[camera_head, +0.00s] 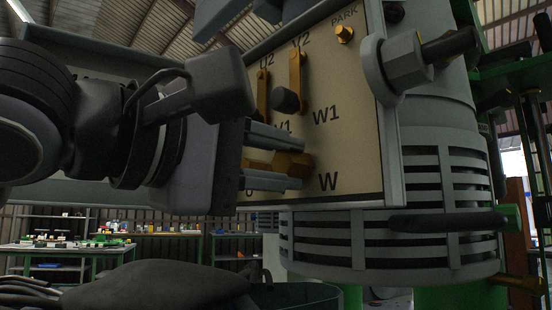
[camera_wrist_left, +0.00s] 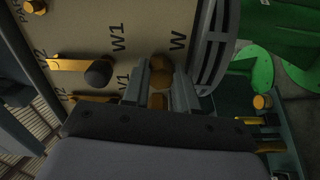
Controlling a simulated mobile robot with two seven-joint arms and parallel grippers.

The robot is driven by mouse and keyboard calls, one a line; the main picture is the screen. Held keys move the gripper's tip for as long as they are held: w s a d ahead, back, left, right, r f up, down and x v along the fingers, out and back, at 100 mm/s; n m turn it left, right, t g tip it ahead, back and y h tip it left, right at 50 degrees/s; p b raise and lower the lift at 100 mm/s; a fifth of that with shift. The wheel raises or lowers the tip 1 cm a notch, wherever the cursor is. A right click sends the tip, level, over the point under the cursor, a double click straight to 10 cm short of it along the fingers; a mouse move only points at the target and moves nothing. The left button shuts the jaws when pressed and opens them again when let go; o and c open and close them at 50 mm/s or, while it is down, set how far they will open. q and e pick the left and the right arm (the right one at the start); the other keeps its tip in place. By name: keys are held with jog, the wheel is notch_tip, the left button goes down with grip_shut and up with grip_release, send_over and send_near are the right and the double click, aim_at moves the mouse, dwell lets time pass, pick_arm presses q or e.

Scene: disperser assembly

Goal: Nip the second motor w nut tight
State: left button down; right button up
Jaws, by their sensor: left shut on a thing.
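The terminal board (camera_head: 352,140) is a pale upright panel on the motor's side, lettered U2, V2, V1, W1 and W. My left gripper (camera_head: 296,165) reaches in from the left, its two grey fingers closed around a brass nut (camera_head: 288,162) beside the letter W. In the left wrist view the nut (camera_wrist_left: 160,77) sits between the fingers (camera_wrist_left: 160,84), below the W. Another brass piece (camera_wrist_left: 158,101) shows nearer the gripper body. The fingers hide part of the nut and of the lower lettering. My right gripper is in neither view.
Two brass links (camera_head: 296,75) (camera_head: 262,92) stand on the board above the gripper, with a dark knob (camera_head: 286,101) close over the fingers. The slatted motor housing (camera_head: 440,185) stands right of the board. Workbenches (camera_head: 70,250) are far behind.

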pick_arm(q)
jog(key=shift+m, duration=1.7)
jog(key=c, duration=0.9)
grip_release()
jog(key=v, duration=0.7)
